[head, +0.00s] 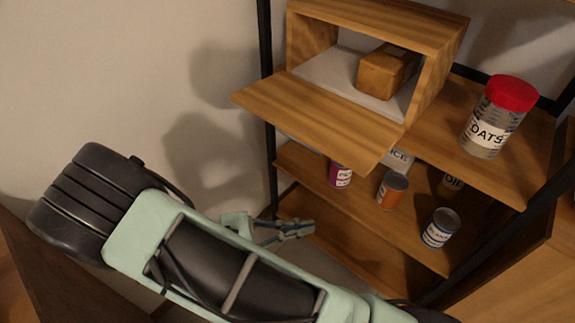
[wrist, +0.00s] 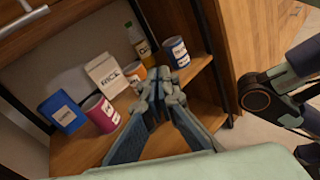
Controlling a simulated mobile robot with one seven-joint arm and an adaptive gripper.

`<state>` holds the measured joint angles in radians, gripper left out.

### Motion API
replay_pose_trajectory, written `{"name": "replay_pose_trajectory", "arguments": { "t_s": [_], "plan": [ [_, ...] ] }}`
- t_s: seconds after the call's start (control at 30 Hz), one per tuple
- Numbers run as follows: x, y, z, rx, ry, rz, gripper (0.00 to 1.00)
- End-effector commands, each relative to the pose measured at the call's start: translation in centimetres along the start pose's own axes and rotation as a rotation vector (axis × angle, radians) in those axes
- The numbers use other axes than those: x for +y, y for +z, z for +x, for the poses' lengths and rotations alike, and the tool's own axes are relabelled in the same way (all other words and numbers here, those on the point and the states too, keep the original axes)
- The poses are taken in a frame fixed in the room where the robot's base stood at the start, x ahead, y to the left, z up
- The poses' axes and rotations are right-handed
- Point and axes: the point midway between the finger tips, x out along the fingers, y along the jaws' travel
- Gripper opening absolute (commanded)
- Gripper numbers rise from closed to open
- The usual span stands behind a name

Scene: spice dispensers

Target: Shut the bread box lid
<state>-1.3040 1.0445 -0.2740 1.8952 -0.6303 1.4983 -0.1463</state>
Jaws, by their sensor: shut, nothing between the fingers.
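The wooden bread box (head: 440,50) stands on the upper shelf in the head view, with a loaf of bread (head: 387,72) inside. Its lid (head: 318,117) is open, folded down and jutting out past the shelf's front edge. My gripper (head: 305,228) is below and in front of the lid, apart from it, beside the lower shelves. In the wrist view my gripper (wrist: 160,92) is shut and empty, pointing toward the goods on a shelf. The bread box is not clearly seen in the wrist view.
An oats jar (head: 490,120) stands right of the bread box. The shelf below holds several cans, including an orange can (head: 392,190) and a blue-labelled can (head: 440,228). A rice box (wrist: 106,74), a blue box (wrist: 62,112) and a bottle (wrist: 139,42) show in the wrist view.

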Motion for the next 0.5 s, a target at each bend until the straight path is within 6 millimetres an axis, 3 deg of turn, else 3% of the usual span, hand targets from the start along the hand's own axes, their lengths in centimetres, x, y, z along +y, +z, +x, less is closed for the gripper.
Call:
{"name": "replay_pose_trajectory", "arguments": {
  "t_s": [0.2,0.4,0.5],
  "plan": [
    [4.6,-0.1,-3.1,-0.355,0.432,-0.046,0.00],
    [6.3,-0.5,-6.5,-0.501,0.646,-0.040,0.00],
    [6.7,-0.5,-6.9,-0.520,0.677,-0.038,0.00]
  ]
}}
